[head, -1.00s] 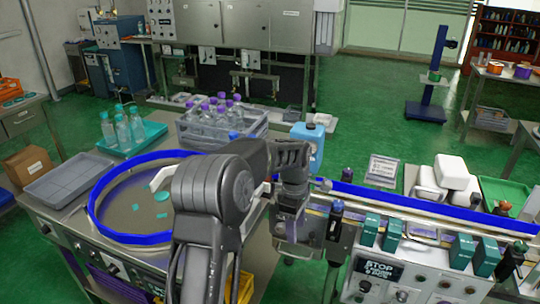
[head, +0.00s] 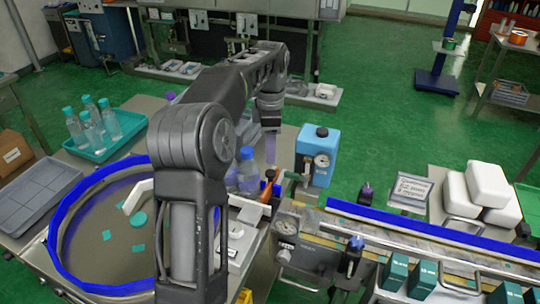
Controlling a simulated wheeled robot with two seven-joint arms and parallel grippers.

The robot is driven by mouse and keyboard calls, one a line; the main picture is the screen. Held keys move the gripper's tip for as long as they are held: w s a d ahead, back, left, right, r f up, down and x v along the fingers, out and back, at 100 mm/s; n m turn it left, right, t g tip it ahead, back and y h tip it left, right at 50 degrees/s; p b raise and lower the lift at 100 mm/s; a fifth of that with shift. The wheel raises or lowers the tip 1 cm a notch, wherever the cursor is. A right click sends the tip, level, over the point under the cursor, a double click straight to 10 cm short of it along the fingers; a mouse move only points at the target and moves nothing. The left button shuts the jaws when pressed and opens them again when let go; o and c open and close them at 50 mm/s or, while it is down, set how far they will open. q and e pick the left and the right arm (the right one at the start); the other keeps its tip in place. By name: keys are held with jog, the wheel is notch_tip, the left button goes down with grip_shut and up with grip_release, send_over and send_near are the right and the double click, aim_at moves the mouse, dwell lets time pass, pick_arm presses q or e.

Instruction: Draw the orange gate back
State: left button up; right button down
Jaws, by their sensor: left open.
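The orange gate (head: 277,179) is a small orange piece beside a dark knob, between the round blue-rimmed turntable and the start of the conveyor in the head view. Part of it is hidden among nearby fittings. My left gripper (head: 270,148) hangs pointing down just behind and above the gate, apart from it as far as I can see. It is open and holds nothing visible. My left arm crosses the turntable and hides part of its right side. My right gripper is out of view.
The blue-rimmed turntable (head: 88,236) holds small teal pieces. A blue box with a gauge (head: 317,155) stands close right. The conveyor (head: 400,236) with teal cartons runs right.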

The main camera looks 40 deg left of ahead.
aim_at(270, 172)
pick_arm(q)
jog(key=shift+s+d+r, duration=0.1)
jog(key=shift+s+d, duration=0.05)
jog(key=shift+d, duration=0.05)
jog(key=shift+f+b, duration=0.4)
jog(key=shift+f, duration=3.55)
jog(key=shift+c, duration=0.4)
grip_shut()
